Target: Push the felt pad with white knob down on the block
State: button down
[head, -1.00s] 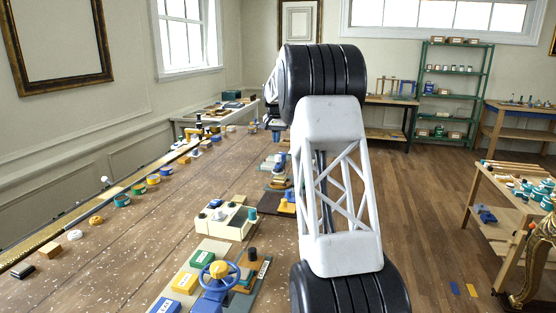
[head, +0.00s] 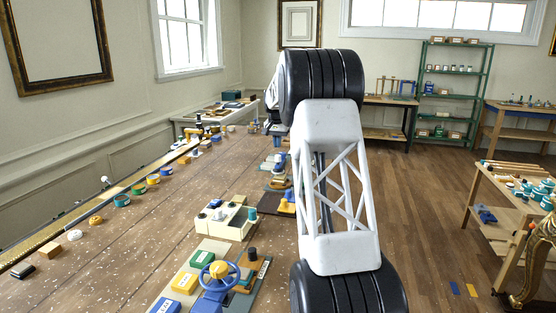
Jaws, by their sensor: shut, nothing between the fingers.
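My gripper (head: 277,136) points down beyond my arm, over the far right side of the long table, small and partly hidden by my wrist. It looks shut and empty. Below it is a cluster of small blue, tan and dark pieces (head: 275,166), partly behind my arm. I cannot make out the felt pad with white knob or its block with certainty, nor whether my gripper touches anything.
The long wooden table (head: 140,235) has a row of small coloured pieces along its left side. A cream box (head: 228,221) with knobs and a blue handwheel (head: 216,283) stand nearer on the right. The table's middle is mostly clear. A side cart (head: 510,200) stands at right.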

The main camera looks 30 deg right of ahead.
jog(key=shift+w+d+f, duration=0.15)
jog(key=shift+f, duration=2.25)
jog(key=shift+s+a+r, duration=0.3)
jog(key=shift+s+a, duration=0.25)
jog(key=shift+s+a+r, duration=0.25)
jog(key=shift+s+a, duration=0.25)
jog(key=shift+r, duration=0.1)
notch_tip(320, 180, up, 8)
jog(key=f, duration=0.1)
send_over(278, 156)
jog(key=s+a, duration=0.2)
jog(key=a, duration=0.1)
jog(key=shift+s+d+r, duration=0.15)
jog(key=shift+s+r, duration=0.05)
jog(key=shift+r, duration=0.05)
